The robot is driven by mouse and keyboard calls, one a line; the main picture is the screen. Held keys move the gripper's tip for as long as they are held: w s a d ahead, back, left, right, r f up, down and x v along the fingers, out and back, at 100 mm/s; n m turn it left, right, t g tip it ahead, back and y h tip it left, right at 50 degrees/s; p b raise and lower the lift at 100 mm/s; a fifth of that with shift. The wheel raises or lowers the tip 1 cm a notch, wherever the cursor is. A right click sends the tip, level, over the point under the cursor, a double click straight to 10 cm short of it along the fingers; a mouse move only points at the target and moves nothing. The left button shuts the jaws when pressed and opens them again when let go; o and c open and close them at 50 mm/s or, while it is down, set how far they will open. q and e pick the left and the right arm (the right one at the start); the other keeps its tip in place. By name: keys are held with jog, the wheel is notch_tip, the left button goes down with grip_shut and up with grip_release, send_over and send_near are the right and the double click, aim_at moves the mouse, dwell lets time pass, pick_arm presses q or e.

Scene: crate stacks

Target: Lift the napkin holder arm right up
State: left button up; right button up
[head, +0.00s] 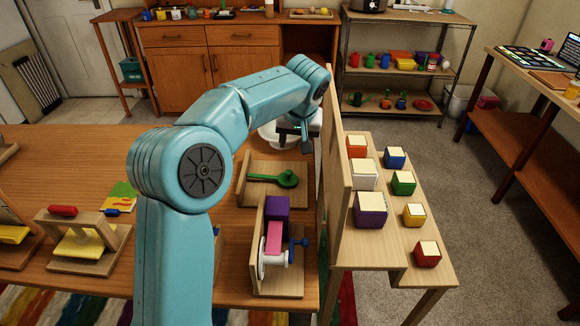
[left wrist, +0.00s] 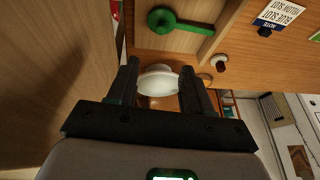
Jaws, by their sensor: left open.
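A wooden stand with a red handle (head: 62,211) over yellow sheets (head: 80,245) sits on the table at the left in the head view. It looks like the napkin holder, but I cannot tell for sure; its arm looks low. My left gripper (head: 296,138) is open near the table's far right part, well away from that stand. In the left wrist view the open fingers (left wrist: 158,88) have a white round object (left wrist: 158,80) between or beyond them; I cannot tell if they touch it. My right gripper is not in view.
A green lever (head: 288,179) on a wooden board lies below my left gripper. A wooden fixture (head: 280,280) with purple and pink blocks stands nearer. An upright wooden panel (head: 336,170) stands close to the gripper's right, beside a stand of several coloured cubes (head: 369,209).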

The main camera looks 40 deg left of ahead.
aim_at(289, 172)
pick_arm(q)
jog(key=x, duration=0.8)
jog(key=b+x, duration=0.1)
jog(key=x, duration=0.6)
jog(key=shift+s+f, duration=0.15)
jog(key=shift+f, duration=0.3)
grip_shut()
